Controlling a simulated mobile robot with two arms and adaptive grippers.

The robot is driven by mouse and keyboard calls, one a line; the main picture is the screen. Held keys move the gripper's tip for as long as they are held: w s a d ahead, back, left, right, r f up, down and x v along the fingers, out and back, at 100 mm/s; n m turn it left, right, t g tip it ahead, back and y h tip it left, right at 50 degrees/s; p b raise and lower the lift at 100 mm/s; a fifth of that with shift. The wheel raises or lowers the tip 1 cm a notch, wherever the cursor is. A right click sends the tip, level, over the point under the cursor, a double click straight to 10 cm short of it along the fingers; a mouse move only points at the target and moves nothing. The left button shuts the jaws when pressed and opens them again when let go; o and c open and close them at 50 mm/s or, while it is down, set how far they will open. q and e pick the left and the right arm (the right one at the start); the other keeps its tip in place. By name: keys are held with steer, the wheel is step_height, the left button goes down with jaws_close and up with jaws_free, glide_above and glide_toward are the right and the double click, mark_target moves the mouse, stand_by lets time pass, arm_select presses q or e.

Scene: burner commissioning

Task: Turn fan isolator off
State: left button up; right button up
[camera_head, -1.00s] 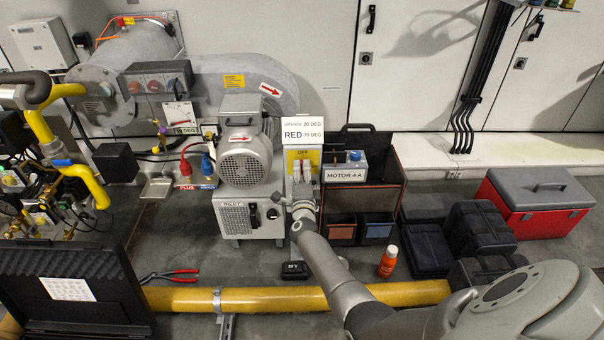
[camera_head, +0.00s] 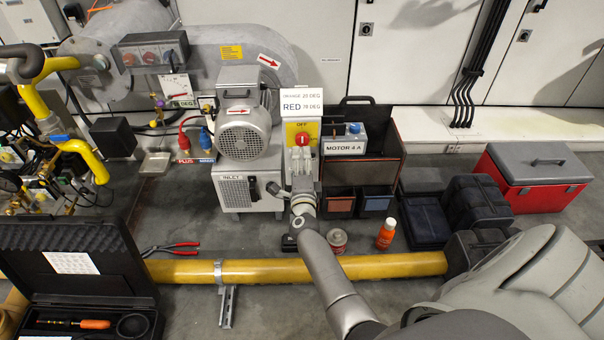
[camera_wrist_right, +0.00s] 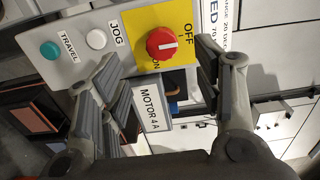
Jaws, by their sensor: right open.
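The fan isolator is a red rotary knob (camera_head: 302,139) on a yellow plate marked OFF, on a grey control post right of the fan motor. My right gripper (camera_head: 301,160) is just below the knob in the head view. In the wrist view its fingers (camera_wrist_right: 160,70) are spread wide, one on either side below the knob, apart from it and empty. My left gripper is out of view.
JOG (camera_wrist_right: 96,39) and TRAVEL (camera_wrist_right: 49,50) buttons sit beside the isolator. The fan motor (camera_head: 244,134) stands left, the MOTOR 4 A box (camera_head: 345,148) right. A yellow pipe (camera_head: 390,266) crosses the floor in front. An orange bottle (camera_head: 386,235) stands near it.

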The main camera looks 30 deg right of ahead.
steer(key=shift+v, duration=2.3)
